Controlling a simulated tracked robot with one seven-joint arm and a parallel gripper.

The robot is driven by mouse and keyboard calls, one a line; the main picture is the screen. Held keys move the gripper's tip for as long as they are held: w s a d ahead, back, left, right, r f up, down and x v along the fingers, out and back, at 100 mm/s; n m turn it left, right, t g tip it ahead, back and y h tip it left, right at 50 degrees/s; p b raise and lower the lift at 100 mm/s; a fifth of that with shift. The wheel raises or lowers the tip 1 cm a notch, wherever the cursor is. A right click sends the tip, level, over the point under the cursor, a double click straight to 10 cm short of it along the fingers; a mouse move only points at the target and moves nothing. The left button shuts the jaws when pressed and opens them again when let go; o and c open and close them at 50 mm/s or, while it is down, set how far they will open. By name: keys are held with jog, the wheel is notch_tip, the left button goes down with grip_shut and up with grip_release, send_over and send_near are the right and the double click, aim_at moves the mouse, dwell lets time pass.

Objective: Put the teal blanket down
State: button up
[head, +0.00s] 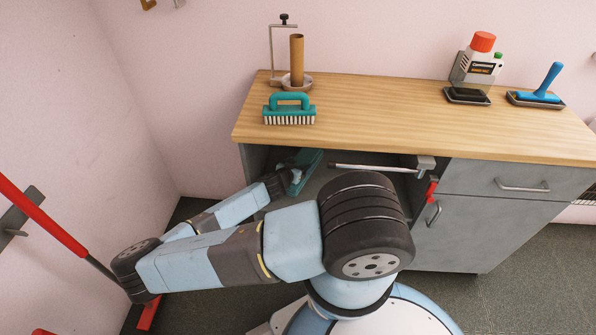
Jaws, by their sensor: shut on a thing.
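The teal blanket (309,160) shows as a narrow teal strip in the open bay under the wooden counter. My gripper (290,181) reaches into the left side of this bay and is shut on the blanket. The fingers are small and partly hidden, so I cannot tell how much of the blanket lies between them. I cannot tell whether the blanket touches the bay's floor.
A teal scrubbing brush (290,108) and a brown tube on a stand (297,62) are on the wooden counter (390,98). A metal bar (375,168) crosses the bay's opening. A red-handled tool (40,215) leans at left. The counter's middle is clear.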

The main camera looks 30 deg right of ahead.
jog(key=shift+w+d+f, duration=0.1)
jog(key=shift+w+f, duration=0.1)
jog(key=shift+f, duration=1.55)
jog(key=o, duration=1.3)
